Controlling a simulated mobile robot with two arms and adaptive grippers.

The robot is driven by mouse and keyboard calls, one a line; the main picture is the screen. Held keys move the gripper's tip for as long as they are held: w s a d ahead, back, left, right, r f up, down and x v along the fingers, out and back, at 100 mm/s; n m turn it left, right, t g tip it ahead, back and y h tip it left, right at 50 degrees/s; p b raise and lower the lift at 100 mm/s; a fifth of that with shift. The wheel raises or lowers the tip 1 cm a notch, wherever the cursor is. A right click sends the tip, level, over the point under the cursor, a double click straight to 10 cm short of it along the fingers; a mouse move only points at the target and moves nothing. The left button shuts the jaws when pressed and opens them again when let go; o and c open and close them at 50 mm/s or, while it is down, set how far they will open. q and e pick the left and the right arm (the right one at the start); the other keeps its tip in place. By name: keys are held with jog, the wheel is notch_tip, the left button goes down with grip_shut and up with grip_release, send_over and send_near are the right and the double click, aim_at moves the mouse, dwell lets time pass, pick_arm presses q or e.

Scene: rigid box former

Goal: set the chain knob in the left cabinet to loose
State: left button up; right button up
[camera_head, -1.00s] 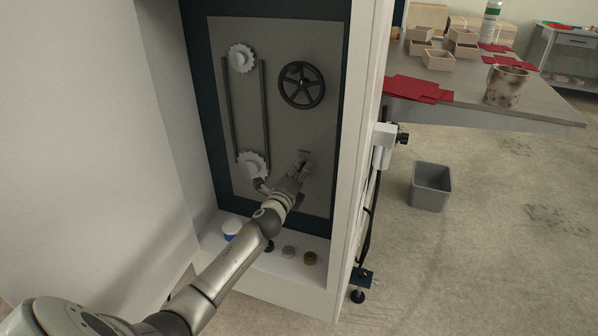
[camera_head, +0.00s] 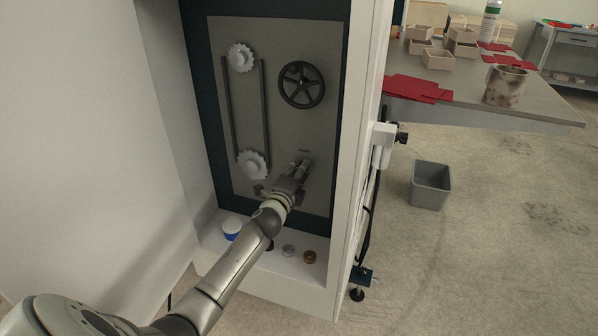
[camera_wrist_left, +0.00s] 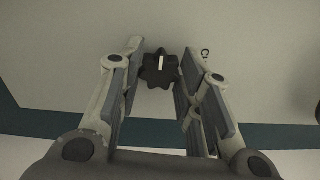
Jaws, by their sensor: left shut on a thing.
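The chain knob (camera_wrist_left: 151,76) is black and lobed, with a white pointer line, in the left wrist view. My left gripper (camera_head: 303,168) is at the lower right of the grey panel inside the left cabinet. Its fingers stand on either side of the knob and are shut on it. In the head view the gripper hides the knob. My right gripper is not in view.
The panel (camera_head: 285,45) carries two white sprockets with a dark chain (camera_head: 265,105) and a black handwheel (camera_head: 301,85). A blue-and-white cap (camera_head: 232,228) and small knobs sit on the ledge below. A grey bin (camera_head: 431,186) stands on the floor to the right.

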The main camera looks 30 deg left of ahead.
pick_arm(q)
jog(key=o, duration=1)
jog(key=shift+a, duration=0.1)
jog(key=shift+s, duration=0.1)
jog(key=v, duration=1.2)
jog(key=shift+f, duration=0.1)
